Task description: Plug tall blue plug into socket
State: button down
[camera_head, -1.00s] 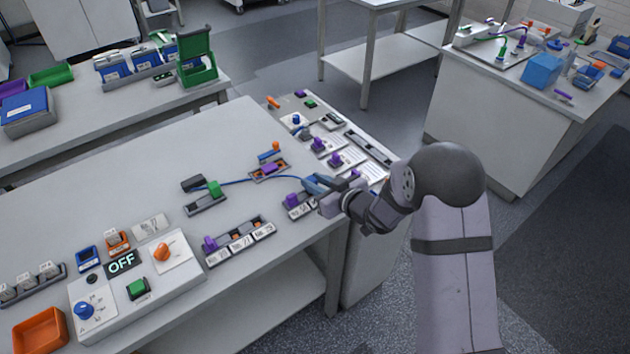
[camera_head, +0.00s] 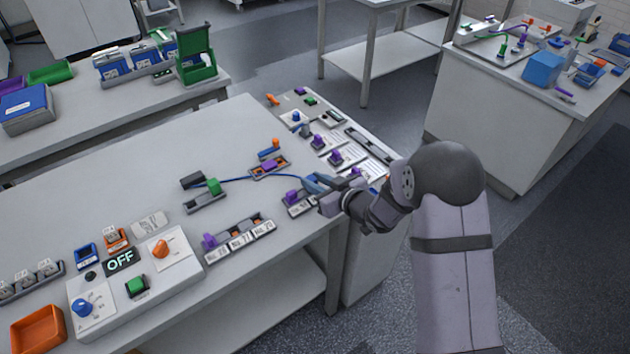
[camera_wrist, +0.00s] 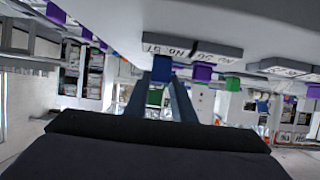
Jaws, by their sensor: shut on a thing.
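My gripper (camera_head: 318,184) is at the front right edge of the white bench, shut on the tall blue plug (camera_head: 312,181). A blue cable (camera_head: 250,179) runs left from there to a holder with a green block (camera_head: 213,187). In the wrist view, the fingers (camera_wrist: 170,85) point up towards a grey labelled socket strip (camera_wrist: 190,42), with the blue plug (camera_wrist: 162,68) between their tips. The same strip (camera_head: 300,208), with a purple plug (camera_head: 292,197), is beside the gripper in the head view. The arm partly hides it, so I cannot tell whether the blue plug touches a socket.
Another labelled strip (camera_head: 240,240) with a purple plug lies to the left. A control box (camera_head: 135,280) with knobs and an OFF display stands at the front left. Purple plugs on a panel (camera_head: 330,145) stand behind the gripper. The bench's middle left is clear.

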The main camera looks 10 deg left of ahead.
jog(key=c, duration=1.4)
grip_release()
jog(key=shift+b+v, duration=0.8)
jog(key=shift+v, duration=2.85)
jog(key=shift+d, duration=0.1)
